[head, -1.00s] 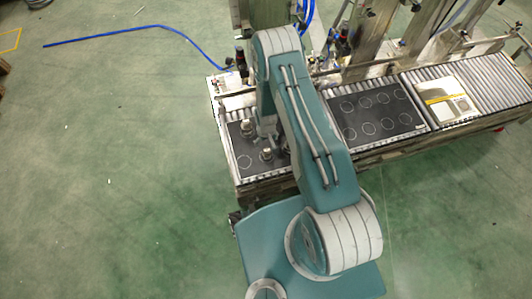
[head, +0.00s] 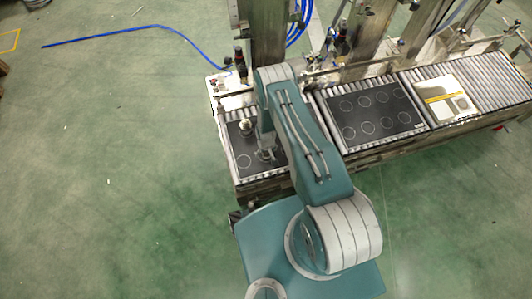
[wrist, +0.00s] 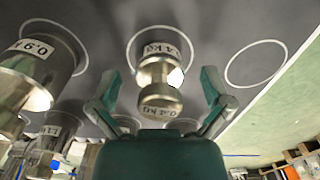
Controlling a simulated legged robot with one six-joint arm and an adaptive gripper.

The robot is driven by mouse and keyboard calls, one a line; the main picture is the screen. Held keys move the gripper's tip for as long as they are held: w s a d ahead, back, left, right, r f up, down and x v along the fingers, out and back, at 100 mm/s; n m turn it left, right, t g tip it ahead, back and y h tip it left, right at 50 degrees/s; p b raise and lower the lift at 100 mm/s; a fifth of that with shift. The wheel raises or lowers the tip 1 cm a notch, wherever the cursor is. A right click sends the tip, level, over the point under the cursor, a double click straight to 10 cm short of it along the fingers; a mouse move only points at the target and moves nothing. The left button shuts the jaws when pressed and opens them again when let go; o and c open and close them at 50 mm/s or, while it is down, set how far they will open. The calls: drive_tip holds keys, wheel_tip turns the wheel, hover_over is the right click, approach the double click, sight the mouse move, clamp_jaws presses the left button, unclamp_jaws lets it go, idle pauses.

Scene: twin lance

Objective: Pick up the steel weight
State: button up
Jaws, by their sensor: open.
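A steel weight (wrist: 158,75) with a knob and a label that seems to read 0.4 kg stands inside a white circle on the dark board, in the middle of the wrist view. My gripper (wrist: 158,88) is open, with one green finger on each side of this weight in the picture. I see no contact between the fingers and the weight, and cannot tell how deep it sits between them. In the head view my gripper (head: 265,154) is low over the front of the left board (head: 243,165), and the arm partly hides the board.
A larger steel weight (wrist: 38,65), labelled about 0.9, stands left of the gripper, with more weights at lower left. An empty circle (wrist: 256,64) lies on the right. A second circled board (head: 370,113) and a pale panel (head: 447,100) lie on the rollers to the right.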

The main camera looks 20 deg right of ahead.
clamp_jaws()
idle(0.3)
